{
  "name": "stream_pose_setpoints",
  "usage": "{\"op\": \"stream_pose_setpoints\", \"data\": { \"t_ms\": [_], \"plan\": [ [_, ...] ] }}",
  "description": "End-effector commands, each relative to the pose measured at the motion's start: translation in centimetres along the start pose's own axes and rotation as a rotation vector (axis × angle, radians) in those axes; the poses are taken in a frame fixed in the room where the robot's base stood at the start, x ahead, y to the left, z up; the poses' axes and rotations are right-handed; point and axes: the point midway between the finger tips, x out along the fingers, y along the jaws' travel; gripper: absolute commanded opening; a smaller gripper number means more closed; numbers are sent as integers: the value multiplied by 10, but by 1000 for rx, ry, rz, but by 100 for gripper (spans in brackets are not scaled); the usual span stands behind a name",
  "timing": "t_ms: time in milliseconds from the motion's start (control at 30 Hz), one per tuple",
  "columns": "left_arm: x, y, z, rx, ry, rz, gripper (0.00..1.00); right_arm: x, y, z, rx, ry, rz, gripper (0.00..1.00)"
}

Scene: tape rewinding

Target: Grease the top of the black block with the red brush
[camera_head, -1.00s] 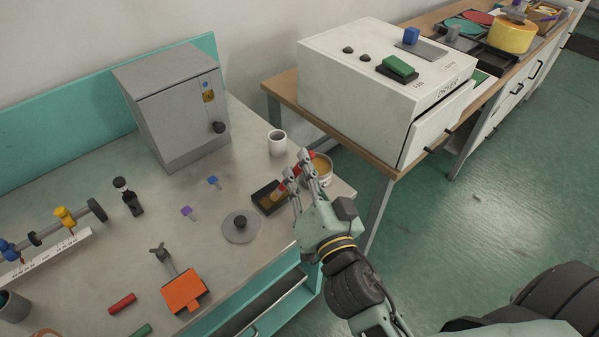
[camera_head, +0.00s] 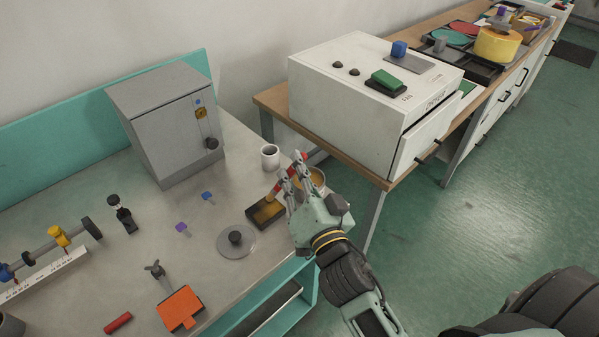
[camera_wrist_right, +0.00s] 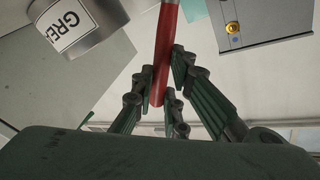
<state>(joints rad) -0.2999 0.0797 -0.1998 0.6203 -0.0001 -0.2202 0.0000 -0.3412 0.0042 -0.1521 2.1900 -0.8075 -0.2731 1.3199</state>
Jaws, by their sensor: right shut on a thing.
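The black block (camera_head: 252,222) lies on the grey bench near its right end. Its upper face shows a yellow-brown area inside a dark border. My right gripper (camera_head: 291,172) is shut on the red brush (camera_head: 275,190), with its lower end at or just above the block's far side; contact cannot be told. In the right wrist view, the red handle (camera_wrist_right: 168,40) runs between the fingers of my right gripper (camera_wrist_right: 165,75). The brush tip is hidden there. My left gripper is out of view.
A grey cabinet (camera_head: 165,125) stands at the back. A white dryer (camera_head: 350,110) stands on the wooden table at right.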

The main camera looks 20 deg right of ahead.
Motion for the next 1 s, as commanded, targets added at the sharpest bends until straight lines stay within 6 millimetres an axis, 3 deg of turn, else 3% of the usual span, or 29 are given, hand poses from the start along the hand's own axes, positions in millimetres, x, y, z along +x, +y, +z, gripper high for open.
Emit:
{"op": "stream_pose_setpoints", "data": {
  "t_ms": [800, 1000],
  "plan": [
    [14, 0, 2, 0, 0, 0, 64, -17, -32, 22, 3, -2, 2, 0],
    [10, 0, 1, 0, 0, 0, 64, -16, -32, 19, -1, -2, 1, 0]
  ]
}}
